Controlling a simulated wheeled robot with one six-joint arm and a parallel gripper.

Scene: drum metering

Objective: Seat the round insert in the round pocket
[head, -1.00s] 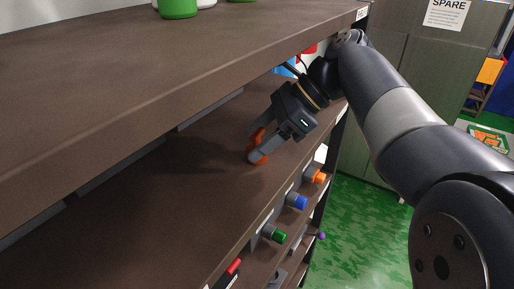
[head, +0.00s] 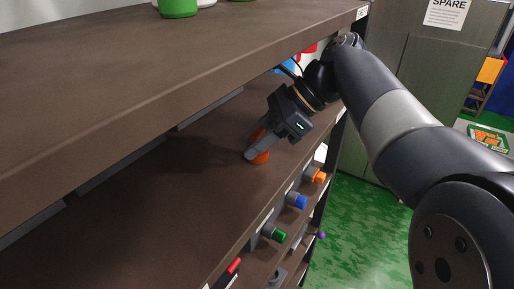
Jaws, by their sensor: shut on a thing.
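My gripper (head: 253,147) reaches in from the right under the upper shelf and is shut on an orange piece. The orange piece (head: 262,157) looks rounded and sits between the fingers, low over the brown lower shelf board; the near finger covers part of it. It is probably the round insert, but its full shape is hidden. I cannot tell whether it touches the board. No round pocket can be made out.
The upper shelf (head: 150,75) overhangs the lower shelf board (head: 150,205), which is bare to the left of my gripper. A grey cabinet (head: 415,60) stands at right.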

